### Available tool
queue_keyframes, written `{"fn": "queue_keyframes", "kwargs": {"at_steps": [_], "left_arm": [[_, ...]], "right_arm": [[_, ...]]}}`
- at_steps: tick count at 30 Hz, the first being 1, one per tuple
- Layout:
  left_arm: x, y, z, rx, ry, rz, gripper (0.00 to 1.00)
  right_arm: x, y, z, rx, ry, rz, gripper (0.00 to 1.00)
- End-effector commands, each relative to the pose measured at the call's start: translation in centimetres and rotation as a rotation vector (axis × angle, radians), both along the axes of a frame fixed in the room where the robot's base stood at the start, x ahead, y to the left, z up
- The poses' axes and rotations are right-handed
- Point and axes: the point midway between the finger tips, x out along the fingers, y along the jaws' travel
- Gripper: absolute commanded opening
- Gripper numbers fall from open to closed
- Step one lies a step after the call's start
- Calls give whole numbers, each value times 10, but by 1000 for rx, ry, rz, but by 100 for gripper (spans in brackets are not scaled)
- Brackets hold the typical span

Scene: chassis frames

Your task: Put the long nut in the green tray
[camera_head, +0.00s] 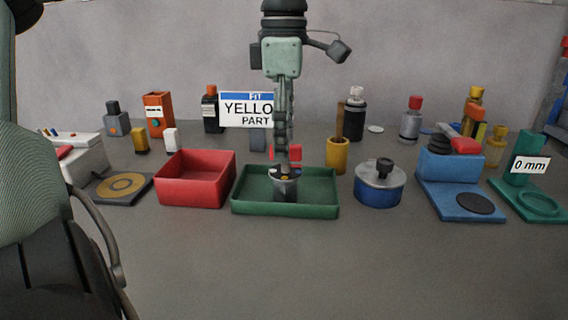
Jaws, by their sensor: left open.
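The green tray (250,203) stands in the middle of the table. My left gripper (284,160) points straight down over it, with red pads near its fingertips. The gripper is open, seen nearly edge-on, so the gap between the fingers is hard to make out. A short grey upright cylinder (286,192) stands in the tray directly below the fingertips; it looks like the long nut, but its shape is not clear. I cannot tell whether the fingertips touch it. My right gripper is out of view.
A red bin (195,193) sits just left of the tray. A yellow cup (337,156) and a blue round pot (379,190) stand to its right. A sign (247,109) stands behind. Blue (456,205) and green (535,207) fixtures are at right. The front table is clear.

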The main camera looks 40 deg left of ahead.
Motion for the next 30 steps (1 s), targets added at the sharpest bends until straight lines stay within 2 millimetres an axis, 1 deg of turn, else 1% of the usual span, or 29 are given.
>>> {"fn": "queue_keyframes", "kwargs": {"at_steps": [1,3,6,9,18,30], "left_arm": [[1,0,12,3,-3,2,60],[0,0,24,1,-2,1,60],[0,0,36,1,-1,1,60],[0,0,44,1,0,1,60],[0,0,47,-1,1,0,60],[0,0,47,-1,1,0,60]], "right_arm": [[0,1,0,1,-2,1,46],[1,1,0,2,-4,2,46],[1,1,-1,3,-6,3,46],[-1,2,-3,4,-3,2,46],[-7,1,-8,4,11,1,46],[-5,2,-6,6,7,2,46]]}}
